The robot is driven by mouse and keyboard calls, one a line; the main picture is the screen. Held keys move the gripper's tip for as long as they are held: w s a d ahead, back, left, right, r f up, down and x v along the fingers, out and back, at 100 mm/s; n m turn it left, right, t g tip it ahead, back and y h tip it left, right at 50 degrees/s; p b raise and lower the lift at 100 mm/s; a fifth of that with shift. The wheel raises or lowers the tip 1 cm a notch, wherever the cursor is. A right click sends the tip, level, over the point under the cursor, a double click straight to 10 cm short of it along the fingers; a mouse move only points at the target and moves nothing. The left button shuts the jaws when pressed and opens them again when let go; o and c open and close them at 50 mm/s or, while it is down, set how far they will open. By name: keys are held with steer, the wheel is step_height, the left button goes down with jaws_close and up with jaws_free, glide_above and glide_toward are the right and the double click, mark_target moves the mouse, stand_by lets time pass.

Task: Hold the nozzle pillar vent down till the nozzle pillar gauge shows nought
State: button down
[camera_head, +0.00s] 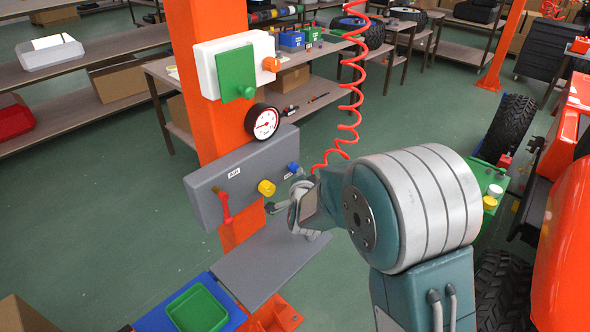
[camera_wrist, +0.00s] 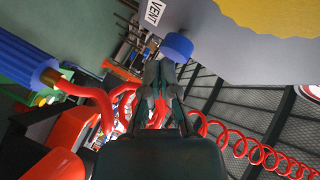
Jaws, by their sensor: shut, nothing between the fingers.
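The nozzle pillar (camera_head: 205,100) is an orange post carrying a grey panel (camera_head: 208,190) marked AIR. The vent is a blue button (camera_head: 293,168) at the panel's right end; it shows in the wrist view (camera_wrist: 177,47) beside a VENT label. The gauge (camera_head: 264,121) is a round white dial with a black housing above the panel; its needle is too small to read surely. My gripper (camera_wrist: 164,70) is shut and empty, its fingertips right at the blue button. I cannot tell whether they touch it or whether the button is pressed in.
A red lever (camera_head: 224,206) and a yellow knob (camera_head: 266,188) sit on the same panel. A coiled red hose (camera_head: 350,105) hangs close behind my wrist. A grey shelf (camera_head: 262,262) lies below the panel. An orange vehicle (camera_head: 560,220) stands at the right.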

steer(key=shift+w+a, duration=0.35)
steer(key=shift+a, duration=0.05)
stand_by(0.9)
stand_by(0.4)
steer(key=shift+s+d, duration=0.6)
steer(key=shift+d, duration=0.1)
steer(key=shift+s+d, duration=0.8)
steer(key=shift+d, duration=0.2)
steer(key=shift+s+d, duration=0.75)
steer(key=shift+d, duration=0.25)
steer(key=s+d+r+n+g, duration=0.3)
steer(key=s+d, duration=0.2)
steer(key=s, duration=0.5)
steer(key=s+d+r+n+g+h, duration=0.1)
steer(key=s+d+r+n+g, duration=0.2)
steer(key=s, duration=0.8)
steer(key=s+d+r+n+g+h, duration=0.1)
steer(key=s+d+r+n+g, duration=0.2)
steer(key=s+d, duration=0.4)
steer(key=s+r+n, duration=0.1)
steer(key=s+r, duration=0.1)
steer(key=s, duration=0.2)
steer(key=shift+s+d+g, duration=0.2)
steer(key=shift+d+g, duration=0.05)
steer(key=shift+g, duration=0.05)
